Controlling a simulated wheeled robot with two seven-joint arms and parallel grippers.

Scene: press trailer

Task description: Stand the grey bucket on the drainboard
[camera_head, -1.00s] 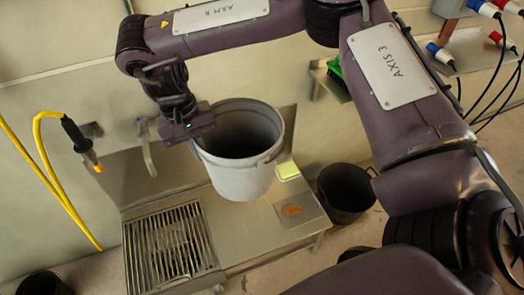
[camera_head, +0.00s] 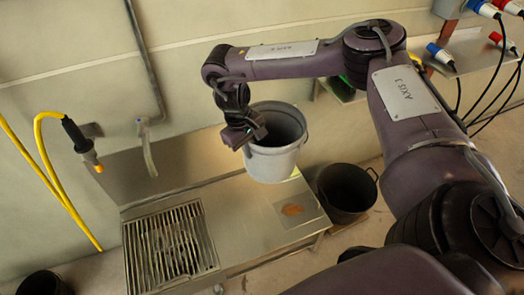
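The grey bucket (camera_head: 274,164) is upright and empty as far as I can see inside. It is over the back right part of the metal drainboard (camera_head: 236,215); I cannot tell whether its base touches the surface. My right gripper (camera_head: 247,143) is at the bucket's left rim and appears shut on it. The fingertips are partly hidden against the rim. My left gripper is not in view.
A slatted grate (camera_head: 170,245) lies left of the drainboard. A brown patch (camera_head: 292,209) is on its right part. A black bucket (camera_head: 346,190) stands to the right. A yellow hose (camera_head: 45,170) and a tap (camera_head: 147,150) are on the left wall.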

